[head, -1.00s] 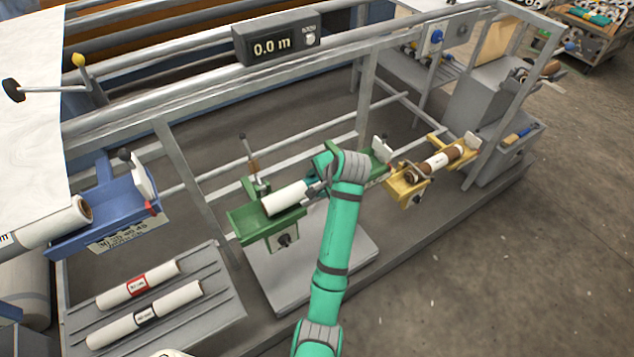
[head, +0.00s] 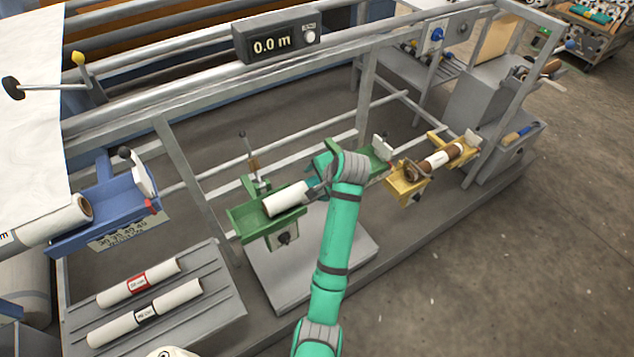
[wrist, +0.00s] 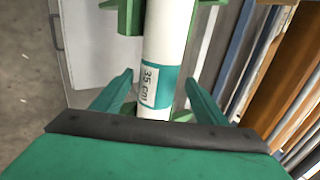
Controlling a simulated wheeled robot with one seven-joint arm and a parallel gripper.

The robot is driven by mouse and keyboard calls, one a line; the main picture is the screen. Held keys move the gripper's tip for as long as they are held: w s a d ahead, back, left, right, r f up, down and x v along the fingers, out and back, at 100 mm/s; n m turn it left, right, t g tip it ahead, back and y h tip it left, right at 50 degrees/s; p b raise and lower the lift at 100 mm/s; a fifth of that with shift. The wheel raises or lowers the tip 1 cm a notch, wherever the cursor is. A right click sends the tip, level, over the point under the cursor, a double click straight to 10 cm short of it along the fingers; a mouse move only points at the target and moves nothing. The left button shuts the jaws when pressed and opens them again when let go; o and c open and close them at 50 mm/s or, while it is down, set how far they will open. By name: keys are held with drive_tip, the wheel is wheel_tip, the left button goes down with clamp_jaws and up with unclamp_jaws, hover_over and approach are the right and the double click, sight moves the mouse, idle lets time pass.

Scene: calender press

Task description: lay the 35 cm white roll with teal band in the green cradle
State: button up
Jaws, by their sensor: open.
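The white roll (head: 288,198) lies along the green cradle (head: 265,232) in the head view, its left end resting in the cradle's left holder. My arm and gripper hide its middle and right part. In the wrist view the white roll (wrist: 165,35) shows its teal band (wrist: 162,86) with a "35 cm" label. My gripper (wrist: 158,92) is open, with one finger on each side of the roll at the band, apart from it. Green cradle parts show beyond the fingers. The cradle's right holder (head: 378,165) is partly hidden by my wrist.
A blue cradle (head: 110,205) holds a roll at the left, and a yellow cradle (head: 408,188) holds a brown and white roll at the right. Two white rolls with red and black bands lie on a grey rack (head: 215,310). A frame rail with a display (head: 275,40) runs behind.

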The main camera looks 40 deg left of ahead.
drive_tip(key=v, duration=1)
drive_tip(key=shift+d+r, duration=0.15)
drive_tip(key=shift+r, duration=0.25)
drive_tip(key=shift+s, duration=0.1)
drive_tip(key=s+d+f+t, duration=0.25)
drive_tip(key=d+f, duration=0.55)
drive_tip(key=f, duration=0.6)
drive_tip(key=s+d+f+t+h, duration=0.2)
drive_tip(key=s+d+f+t, duration=0.35)
drive_tip(key=s+d, duration=0.4)
drive_tip(key=s+d+r+n+t+h, duration=0.2)
drive_tip(key=s+d+h, duration=0.1)
drive_tip(key=s+d, duration=0.7)
drive_tip(key=s+d+r+n+t+h, duration=0.1)
drive_tip(key=s+d+r+n+t, duration=0.1)
drive_tip(key=s+r, duration=0.8)
drive_tip(key=s, duration=0.2)
drive_tip(key=shift+s+d+t, duration=0.35)
drive_tip(key=shift+t, duration=0.05)
drive_tip(key=shift+r, duration=0.15)
drive_tip(key=shift+c, duration=0.7)
